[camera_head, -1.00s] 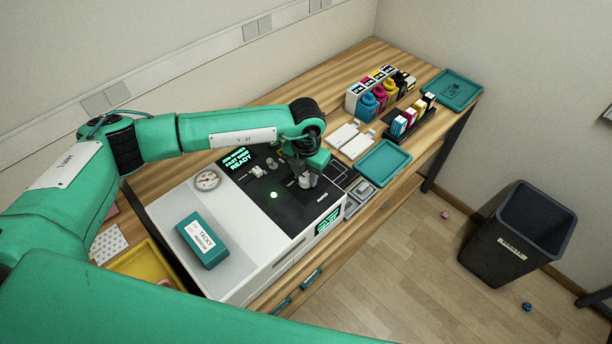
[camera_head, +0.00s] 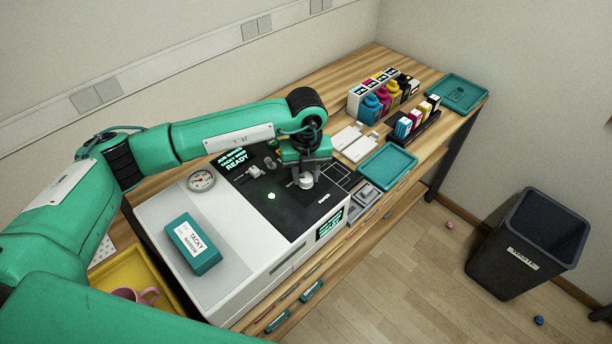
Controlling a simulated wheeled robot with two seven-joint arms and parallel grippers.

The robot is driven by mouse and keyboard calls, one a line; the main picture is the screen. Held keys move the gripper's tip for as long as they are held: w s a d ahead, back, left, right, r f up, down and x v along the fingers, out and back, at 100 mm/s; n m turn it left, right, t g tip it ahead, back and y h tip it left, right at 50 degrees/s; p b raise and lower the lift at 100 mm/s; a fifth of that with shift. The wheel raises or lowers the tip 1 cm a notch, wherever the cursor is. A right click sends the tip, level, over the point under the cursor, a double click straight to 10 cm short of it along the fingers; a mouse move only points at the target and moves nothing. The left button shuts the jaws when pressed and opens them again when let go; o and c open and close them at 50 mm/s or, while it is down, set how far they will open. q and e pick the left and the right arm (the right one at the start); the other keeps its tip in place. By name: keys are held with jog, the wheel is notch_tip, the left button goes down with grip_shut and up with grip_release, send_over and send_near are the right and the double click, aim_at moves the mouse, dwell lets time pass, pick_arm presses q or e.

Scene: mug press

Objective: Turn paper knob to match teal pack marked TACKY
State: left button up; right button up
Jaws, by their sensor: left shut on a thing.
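The teal pack marked TACKY (camera_head: 193,243) lies on the light left part of the press top. The press (camera_head: 255,235) has a black panel with a lit green dot and a screen text ending in READY. My left gripper (camera_head: 306,182) points down at the right part of this panel and is shut on a pale grey knob (camera_head: 306,181), taken to be the paper knob. The gripper partly covers the knob, and its pointer and markings cannot be read. Other small knobs (camera_head: 256,171) stand further left on the panel. My right gripper is not in view.
A round gauge (camera_head: 201,180) sits at the press's back left. A yellow tray (camera_head: 118,272) with a pink mug (camera_head: 143,295) is at left. Teal trays (camera_head: 384,166), ink bottles (camera_head: 371,107) and cartridges (camera_head: 405,126) stand to the right. A dark bin (camera_head: 525,245) is on the floor.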

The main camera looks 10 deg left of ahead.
aim_at(306, 177)
pick_arm(q)
jog(key=shift+n, duration=0.3)
jog(key=o, duration=0.8)
jog(key=shift+o, duration=0.9)
notch_tip(306, 177, up, 14)
jog(key=b, duration=0.3)
jog(key=shift+b, duration=0.35)
jog(key=shift+f, duration=0.1)
